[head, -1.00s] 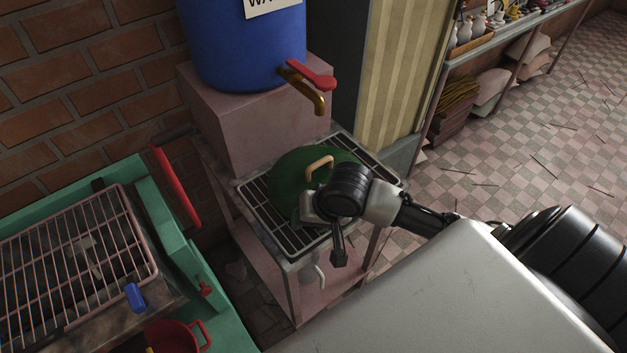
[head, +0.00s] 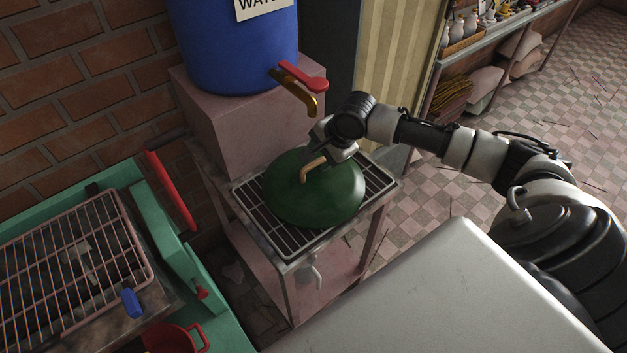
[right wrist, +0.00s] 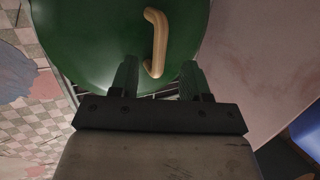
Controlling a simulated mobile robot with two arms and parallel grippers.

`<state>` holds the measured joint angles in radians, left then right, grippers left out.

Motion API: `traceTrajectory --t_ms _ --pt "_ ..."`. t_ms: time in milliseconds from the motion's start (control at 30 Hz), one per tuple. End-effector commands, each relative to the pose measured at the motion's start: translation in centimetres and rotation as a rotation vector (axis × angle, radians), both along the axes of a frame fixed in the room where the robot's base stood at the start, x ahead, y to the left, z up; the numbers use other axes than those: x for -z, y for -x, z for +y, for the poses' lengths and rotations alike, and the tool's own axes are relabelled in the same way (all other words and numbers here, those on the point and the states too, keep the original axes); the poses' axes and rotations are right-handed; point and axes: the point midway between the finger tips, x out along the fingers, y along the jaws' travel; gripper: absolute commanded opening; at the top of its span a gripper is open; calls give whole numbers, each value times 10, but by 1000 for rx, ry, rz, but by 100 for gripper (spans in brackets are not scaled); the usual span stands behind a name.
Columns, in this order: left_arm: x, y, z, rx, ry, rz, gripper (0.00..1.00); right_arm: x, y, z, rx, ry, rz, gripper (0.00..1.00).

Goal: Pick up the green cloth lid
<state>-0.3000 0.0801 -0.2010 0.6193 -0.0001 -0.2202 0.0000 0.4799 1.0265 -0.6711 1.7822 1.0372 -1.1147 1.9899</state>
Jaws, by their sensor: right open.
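The green lid (head: 327,204) is a rounded dome lying on the metal rack (head: 282,234) of a small stand. A tan curved handle (head: 313,168) sticks up from its top. My right gripper (head: 325,158) is just above and behind the handle, apart from the rack. In the right wrist view the lid (right wrist: 100,40) fills the upper part, and the handle (right wrist: 155,42) lies ahead of and between the two open fingers (right wrist: 160,78). The fingers hold nothing; whether they touch the handle is not clear. My left gripper is not in view.
A blue water barrel (head: 235,45) with a gold tap and red lever (head: 303,75) stands on a pink block (head: 235,120) behind the lid. A green grill cart (head: 190,262) with a wire grate (head: 75,250) is at left.

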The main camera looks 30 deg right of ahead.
Motion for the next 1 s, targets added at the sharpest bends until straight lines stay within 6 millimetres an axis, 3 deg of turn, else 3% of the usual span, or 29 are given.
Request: traceTrajectory --t_ms 300,633,933,1000 --pt "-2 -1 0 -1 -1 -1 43 40 -17 9 -1 -2 2 47" --pt "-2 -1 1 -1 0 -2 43 48 -20 10 -2 1 1 47" --pt "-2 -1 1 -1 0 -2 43 48 -20 10 -2 1 1 2" --pt "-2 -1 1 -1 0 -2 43 48 -20 10 -2 1 2 0"
